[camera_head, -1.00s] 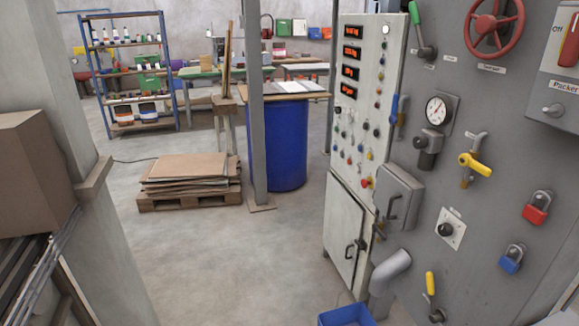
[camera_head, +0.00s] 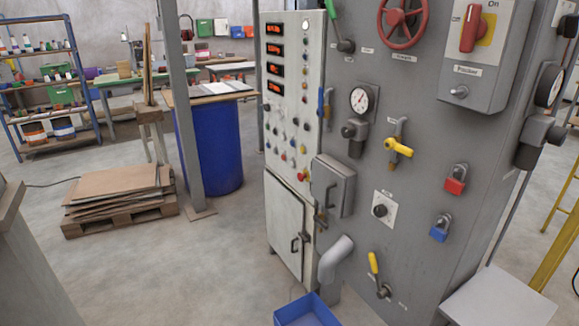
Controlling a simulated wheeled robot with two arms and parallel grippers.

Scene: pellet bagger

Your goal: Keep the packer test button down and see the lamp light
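The packer unit (camera_head: 478,50) is a grey box at the upper right of the grey panel. It carries a red rotary handle (camera_head: 469,27) on a yellow plate, with "On" readable beside it, and a label reading "Packer". Below the label is a small round metal button or knob (camera_head: 459,92); I cannot tell which. No lit lamp shows on the box. A white plate with a black knob (camera_head: 380,211) sits lower on the panel. Neither of my grippers is in view.
The panel also bears a red handwheel (camera_head: 403,17), a gauge (camera_head: 359,99), yellow-handled valves (camera_head: 398,147), a red padlock (camera_head: 455,181) and a blue padlock (camera_head: 439,230). A blue bin (camera_head: 308,312) stands on the floor below. Open floor lies left of the cabinet (camera_head: 290,215).

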